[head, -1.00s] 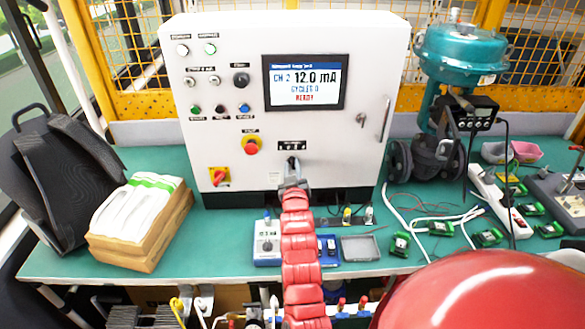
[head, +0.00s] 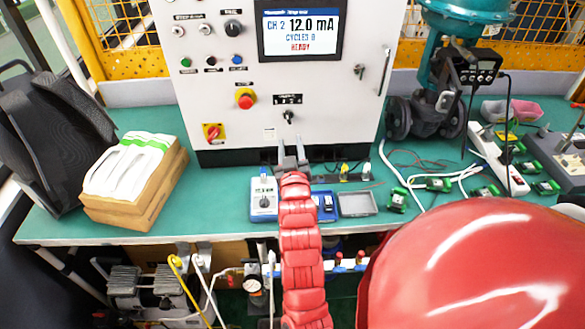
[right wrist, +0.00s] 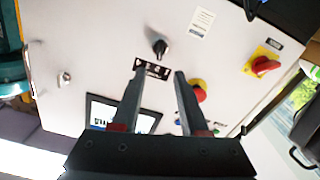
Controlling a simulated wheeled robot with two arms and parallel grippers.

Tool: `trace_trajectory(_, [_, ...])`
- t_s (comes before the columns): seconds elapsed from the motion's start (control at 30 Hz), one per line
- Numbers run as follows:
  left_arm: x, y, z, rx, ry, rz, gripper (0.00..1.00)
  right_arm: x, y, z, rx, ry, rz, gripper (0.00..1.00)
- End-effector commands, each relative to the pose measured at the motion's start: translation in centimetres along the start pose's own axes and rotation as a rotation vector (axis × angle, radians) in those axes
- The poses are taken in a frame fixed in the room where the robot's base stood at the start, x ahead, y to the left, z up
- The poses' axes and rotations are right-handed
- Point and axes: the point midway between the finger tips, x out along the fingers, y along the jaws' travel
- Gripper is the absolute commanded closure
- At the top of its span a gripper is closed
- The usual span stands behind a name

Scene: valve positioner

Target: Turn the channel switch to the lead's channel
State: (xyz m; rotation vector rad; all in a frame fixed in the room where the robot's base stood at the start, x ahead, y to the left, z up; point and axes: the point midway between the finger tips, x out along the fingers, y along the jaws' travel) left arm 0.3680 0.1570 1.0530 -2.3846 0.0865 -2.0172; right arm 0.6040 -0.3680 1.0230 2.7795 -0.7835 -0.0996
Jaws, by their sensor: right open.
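The channel switch (head: 289,117) is a small black knob on the white cabinet front, under a dark label plate (head: 289,99) with position numbers. In the right wrist view the knob (right wrist: 160,47) stands just beyond the label; its exact pointing is too small to read. My right gripper (head: 291,150) is open and empty, below the switch and apart from it. In the right wrist view its two fingers (right wrist: 159,72) point toward the knob with nothing between them. The screen (head: 300,29) reads CH 2, 12.0 mA. My left gripper is not in view.
A red emergency button (head: 245,99) and a red-yellow switch (head: 213,132) sit left of the knob. Below stand a small meter (head: 264,199), a yellow connector (head: 344,171) and a grey tray (head: 357,203). A teal valve (head: 465,40) stands at right.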

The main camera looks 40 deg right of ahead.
Motion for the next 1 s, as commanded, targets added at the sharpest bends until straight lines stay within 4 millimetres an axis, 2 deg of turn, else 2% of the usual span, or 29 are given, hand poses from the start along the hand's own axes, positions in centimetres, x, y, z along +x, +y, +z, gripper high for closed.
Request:
trace_trajectory(0.03, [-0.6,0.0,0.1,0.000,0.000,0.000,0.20,-1.2,-0.2,0.4,0.000,-0.001,-0.003,0.56])
trace_trajectory(0.17, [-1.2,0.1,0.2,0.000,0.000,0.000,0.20,-4.2,-0.3,0.3,-0.001,-0.001,-0.005,0.56])
trace_trajectory(0.2, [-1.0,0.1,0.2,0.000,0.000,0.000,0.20,-4.9,-0.1,0.1,-0.001,-0.002,-0.004,0.56])
trace_trajectory(0.23, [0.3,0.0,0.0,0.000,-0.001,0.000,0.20,-5.2,0.1,-0.4,0.000,-0.008,-0.004,0.56])
trace_trajectory(0.27, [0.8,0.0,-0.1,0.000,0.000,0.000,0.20,-5.5,0.1,-0.4,0.001,-0.010,-0.004,0.56])
trace_trajectory(0.4, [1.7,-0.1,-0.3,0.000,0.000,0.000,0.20,-6.7,0.0,-0.2,0.000,-0.007,-0.003,0.56])
trace_trajectory(0.6, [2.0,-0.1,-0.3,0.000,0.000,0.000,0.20,-7.3,0.0,0.0,0.000,-0.003,-0.001,0.56])
trace_trajectory(1.0, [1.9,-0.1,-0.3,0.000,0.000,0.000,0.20,-7.3,0.0,0.1,0.000,-0.002,0.000,0.56])
